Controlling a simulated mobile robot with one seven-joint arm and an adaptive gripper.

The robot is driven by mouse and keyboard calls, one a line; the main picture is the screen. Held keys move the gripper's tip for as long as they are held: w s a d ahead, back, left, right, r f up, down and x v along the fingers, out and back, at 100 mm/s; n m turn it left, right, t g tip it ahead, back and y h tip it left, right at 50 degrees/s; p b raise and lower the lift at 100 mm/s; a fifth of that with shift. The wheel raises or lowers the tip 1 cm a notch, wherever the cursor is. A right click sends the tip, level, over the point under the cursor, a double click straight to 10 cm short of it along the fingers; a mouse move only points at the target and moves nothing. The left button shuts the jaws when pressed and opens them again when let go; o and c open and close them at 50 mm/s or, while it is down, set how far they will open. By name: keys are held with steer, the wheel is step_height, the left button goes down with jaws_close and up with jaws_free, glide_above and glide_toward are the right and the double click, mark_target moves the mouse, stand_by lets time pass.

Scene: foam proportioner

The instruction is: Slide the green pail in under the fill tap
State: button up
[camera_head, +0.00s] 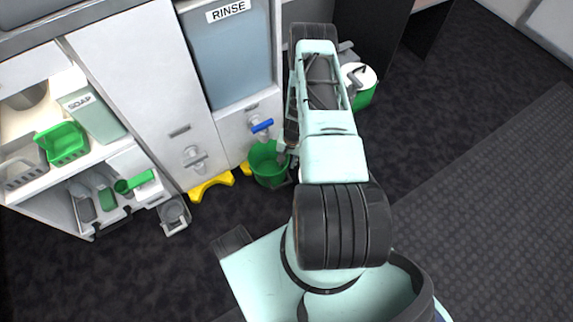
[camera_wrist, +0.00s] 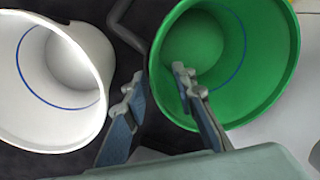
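The green pail (camera_head: 266,166) stands on the floor in front of the cabinet, open side up. In the head view it shows just below the blue-handled tap (camera_head: 262,126); I cannot tell whether it is directly under the spout. In the wrist view the green pail (camera_wrist: 258,70) fills the right side. My gripper (camera_wrist: 157,78) is open at the pail's near-left rim. One finger reaches over the pail's inside and the other is outside, with a gap around the wall. In the head view my gripper (camera_head: 287,150) is at the pail's right edge, partly hidden by my arm.
A white pail (camera_wrist: 85,70) stands close to the left in the wrist view. A yellow floor piece (camera_head: 212,186) lies left of the green pail, below a grey tap (camera_head: 194,157). A white-and-green container (camera_head: 362,85) stands behind my arm. Dark floor is clear at right.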

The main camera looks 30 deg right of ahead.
step_height(320, 180, up, 8)
steer(key=shift+s+d+r, duration=0.2)
steer(key=shift+s+d, duration=0.1)
stand_by(0.7)
